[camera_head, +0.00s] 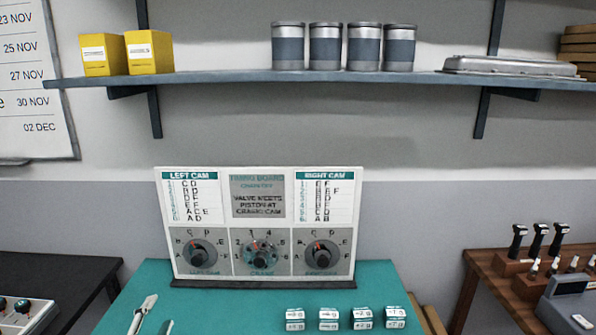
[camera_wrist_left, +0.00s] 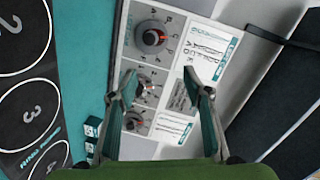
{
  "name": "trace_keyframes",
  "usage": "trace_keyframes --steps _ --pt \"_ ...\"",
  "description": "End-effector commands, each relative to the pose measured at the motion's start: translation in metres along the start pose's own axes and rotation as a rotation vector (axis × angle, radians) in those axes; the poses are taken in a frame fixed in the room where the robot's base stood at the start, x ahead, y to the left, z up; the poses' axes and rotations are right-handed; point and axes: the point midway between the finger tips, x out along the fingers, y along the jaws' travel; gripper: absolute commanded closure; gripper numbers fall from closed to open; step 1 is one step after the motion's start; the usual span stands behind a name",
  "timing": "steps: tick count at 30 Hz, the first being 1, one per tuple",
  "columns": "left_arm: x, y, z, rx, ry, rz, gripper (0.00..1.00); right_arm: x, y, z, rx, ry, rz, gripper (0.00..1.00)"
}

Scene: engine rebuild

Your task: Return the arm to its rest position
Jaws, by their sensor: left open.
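My left gripper (camera_head: 155,318) shows only as fingertips at the bottom edge of the head view, in front of the timing board's lower left. In the left wrist view its two fingers (camera_wrist_left: 160,90) are spread apart with nothing held between them. The timing board (camera_head: 258,222) stands upright at the back of the teal mat. It has a left dial (camera_head: 199,252), a centre dial (camera_head: 261,255) and a right dial (camera_head: 322,254). The board also shows turned sideways behind the fingers in the left wrist view (camera_wrist_left: 184,62). My right gripper is not in view.
Several small white marked blocks (camera_head: 328,314) sit on the teal mat (camera_head: 222,312) before the board. A dark table (camera_head: 55,275) is at left, and a wooden bench (camera_head: 495,270) with tools at right. A shelf (camera_head: 230,78) with cans and yellow boxes hangs above.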

Motion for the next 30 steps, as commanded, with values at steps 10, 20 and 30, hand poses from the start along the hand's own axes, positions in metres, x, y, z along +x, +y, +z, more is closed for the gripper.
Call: trace_keyframes --steps 10,20,30 --pt "-0.069 0.081 0.013 -0.327 -0.232 0.222 0.55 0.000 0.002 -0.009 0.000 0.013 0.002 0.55" --pt "-0.212 0.180 0.004 -0.714 -0.595 0.580 0.55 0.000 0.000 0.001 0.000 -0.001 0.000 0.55" --pt "-0.319 0.213 -0.019 -0.889 -0.832 0.815 0.55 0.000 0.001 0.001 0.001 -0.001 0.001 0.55"
